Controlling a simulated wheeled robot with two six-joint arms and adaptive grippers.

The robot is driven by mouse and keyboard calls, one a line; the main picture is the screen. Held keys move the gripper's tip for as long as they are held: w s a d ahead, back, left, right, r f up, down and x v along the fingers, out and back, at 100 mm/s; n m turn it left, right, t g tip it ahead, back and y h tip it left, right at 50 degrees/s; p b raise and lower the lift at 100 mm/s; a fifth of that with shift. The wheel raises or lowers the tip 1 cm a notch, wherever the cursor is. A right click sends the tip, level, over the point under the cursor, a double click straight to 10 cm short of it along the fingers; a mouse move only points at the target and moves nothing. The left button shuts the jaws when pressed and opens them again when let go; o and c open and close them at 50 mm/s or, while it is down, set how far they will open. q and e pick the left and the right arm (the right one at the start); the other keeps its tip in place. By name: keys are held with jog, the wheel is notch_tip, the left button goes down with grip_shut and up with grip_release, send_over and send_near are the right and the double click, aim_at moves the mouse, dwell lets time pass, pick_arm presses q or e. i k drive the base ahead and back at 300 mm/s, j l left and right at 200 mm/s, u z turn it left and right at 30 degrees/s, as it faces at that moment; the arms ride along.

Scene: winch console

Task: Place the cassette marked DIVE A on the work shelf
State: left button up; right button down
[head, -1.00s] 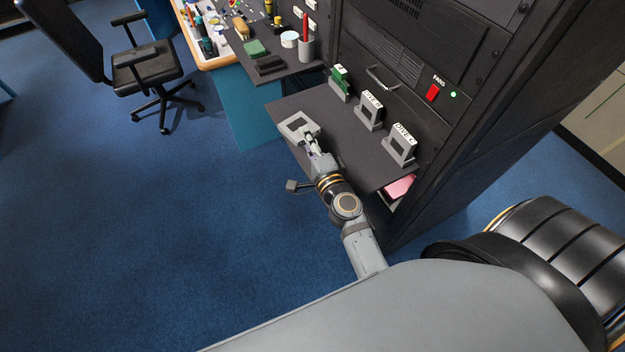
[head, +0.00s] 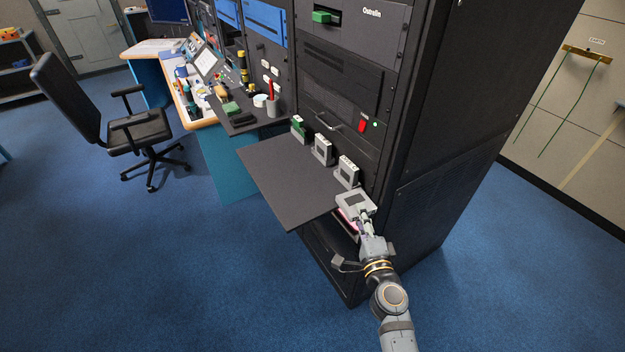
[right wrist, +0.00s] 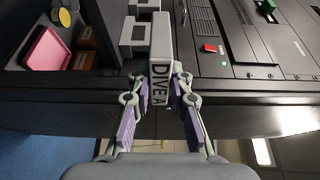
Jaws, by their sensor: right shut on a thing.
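My left gripper is not in view.
The shelf's left and middle are bare. A tall black rack (head: 440,150) rises behind and right, with a handle (head: 328,121) and red switch (head: 362,126). A pink tray (right wrist: 48,55) lies in a lower compartment. A desk and chair (head: 140,130) are left.

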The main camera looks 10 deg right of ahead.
aim_at(281, 174)
jog(key=z, duration=3)
jog(key=k+j+z, duration=0.15)
jog(key=j, duration=0.35)
jog(key=k+j+z, duration=0.15)
jog(key=k+j, duration=0.2)
jog(key=k+j+z, duration=0.15)
jog(key=k+j, duration=0.15)
jog(key=j, duration=0.25)
jog(key=k+j, duration=0.35)
jog(key=j, duration=0.15)
jog(key=k+j, duration=0.35)
jog(key=j, duration=0.15)
jog(key=k+j, duration=0.35)
jog(key=j, duration=0.15)
jog(key=k+j, duration=0.35)
jog(key=j, duration=0.15)
jog(key=k+j, duration=0.35)
jog(key=j, duration=0.15)
jog(key=k+j, duration=0.3)
jog(key=j, duration=0.2)
